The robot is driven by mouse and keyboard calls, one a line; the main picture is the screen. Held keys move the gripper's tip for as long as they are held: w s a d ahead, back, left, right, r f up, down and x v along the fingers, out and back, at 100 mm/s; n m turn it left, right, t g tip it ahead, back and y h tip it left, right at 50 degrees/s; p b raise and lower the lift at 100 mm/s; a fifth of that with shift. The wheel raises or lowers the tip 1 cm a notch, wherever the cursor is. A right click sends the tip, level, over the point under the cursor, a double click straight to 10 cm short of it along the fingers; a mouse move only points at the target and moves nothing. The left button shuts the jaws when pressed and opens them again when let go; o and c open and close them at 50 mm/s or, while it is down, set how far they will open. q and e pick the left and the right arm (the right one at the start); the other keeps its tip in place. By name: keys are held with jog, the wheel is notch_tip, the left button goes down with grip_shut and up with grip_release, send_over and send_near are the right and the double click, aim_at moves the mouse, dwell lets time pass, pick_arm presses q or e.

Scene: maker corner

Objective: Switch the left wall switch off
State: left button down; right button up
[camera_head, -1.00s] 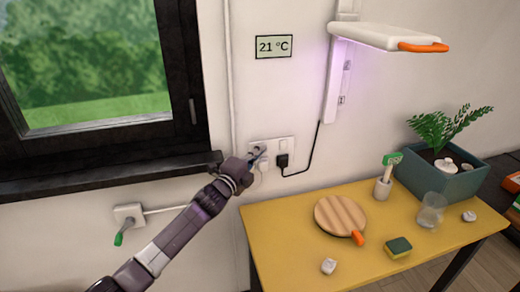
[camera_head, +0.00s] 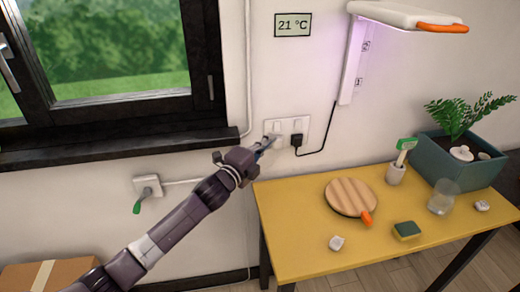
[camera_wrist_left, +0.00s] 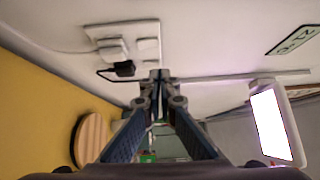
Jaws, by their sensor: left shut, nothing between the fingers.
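A white wall plate (camera_head: 306,121) is on the wall above the yellow table. The left wall switch (camera_head: 277,127) is a white rocker on its left half, and a second rocker (camera_head: 298,125) is to its right. Whether either is on or off is too small to tell. My left gripper (camera_head: 267,142) is shut and empty, its tips just below and left of the left switch; contact cannot be told. In the left wrist view its closed fingertips (camera_wrist_left: 158,75) appear apart from the plate (camera_wrist_left: 145,28). My right gripper is not in view.
A black plug (camera_head: 297,140) with a cord sits under the right rocker. A lamp (camera_head: 405,15) juts out at upper right. The table (camera_head: 300,205) holds a round board (camera_head: 351,196), a sponge (camera_head: 406,231), a glass (camera_head: 441,200) and a planter (camera_head: 450,177). A window sill (camera_head: 120,148) is left.

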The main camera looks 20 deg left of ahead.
pick_arm(q)
jog(key=shift+s+a+r+b, duration=0.1)
jog(key=shift+s+r, duration=0.05)
jog(key=shift+s, duration=0.7)
jog(key=shift+s+a+r+b, duration=0.1)
jog(key=shift+s+b, duration=0.05)
jog(key=shift+s, duration=0.7)
jog(key=shift+s+a+r+b, duration=0.1)
jog(key=shift+s+r, duration=0.05)
jog(key=shift+s, duration=0.7)
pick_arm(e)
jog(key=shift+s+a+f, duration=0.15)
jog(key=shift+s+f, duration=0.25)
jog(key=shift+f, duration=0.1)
